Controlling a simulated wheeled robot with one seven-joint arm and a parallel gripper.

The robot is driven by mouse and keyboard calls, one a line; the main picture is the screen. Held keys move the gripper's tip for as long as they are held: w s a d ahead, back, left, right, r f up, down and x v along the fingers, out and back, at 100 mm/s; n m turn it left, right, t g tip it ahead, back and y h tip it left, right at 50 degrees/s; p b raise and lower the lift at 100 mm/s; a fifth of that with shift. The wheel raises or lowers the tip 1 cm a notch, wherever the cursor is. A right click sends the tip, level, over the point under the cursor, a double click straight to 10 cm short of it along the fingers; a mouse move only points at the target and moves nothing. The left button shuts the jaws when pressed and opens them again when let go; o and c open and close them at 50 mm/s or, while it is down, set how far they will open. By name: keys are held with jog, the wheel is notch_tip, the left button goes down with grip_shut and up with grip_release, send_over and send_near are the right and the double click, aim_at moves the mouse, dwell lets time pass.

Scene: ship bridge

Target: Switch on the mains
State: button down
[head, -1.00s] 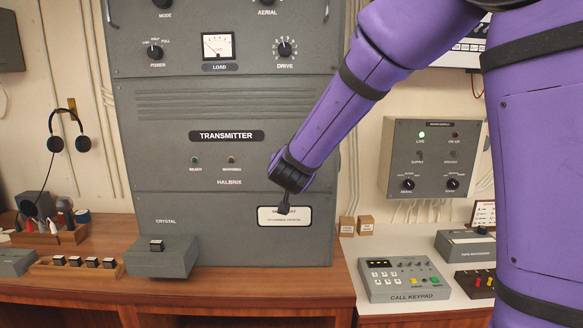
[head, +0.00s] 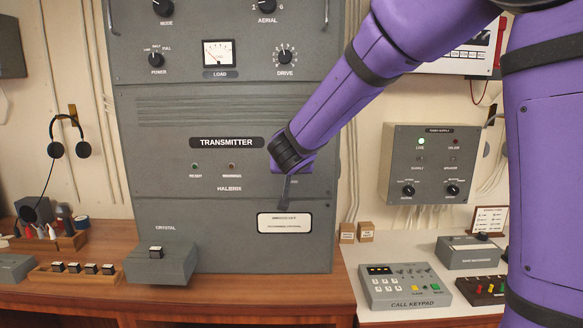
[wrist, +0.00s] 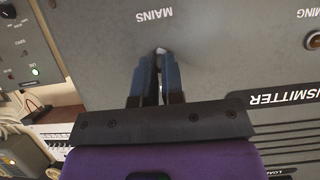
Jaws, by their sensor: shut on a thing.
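The grey transmitter cabinet (head: 155,185) stands upright on the desk. The mains switch (wrist: 161,49) shows in the wrist view as a small pale lever tip between my fingertips, just below the MAINS lettering (wrist: 153,15). My gripper (wrist: 158,60) is shut on it, with its two dark fingers close together. In the head view my gripper (head: 283,206) is at the lower right of the cabinet front, and my wrist hides the switch there. I cannot tell which way the lever is set. The ready lamp (head: 195,167) looks dark.
A white label plate (head: 284,223) sits just below my gripper. To the right is a power supply box (head: 432,165) with a lit green lamp (head: 421,141). A call keypad (head: 405,287) and a crystal box (head: 162,264) stand below. The desk front between them is clear.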

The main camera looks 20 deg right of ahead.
jog(key=c, duration=1.2)
grip_release()
jog(key=shift+c, duration=0.2)
jog(key=v, duration=1)
jog(key=shift+s+r, duration=0.2)
jog(key=shift+s, duration=0.1)
jog(key=shift+a, duration=0.1)
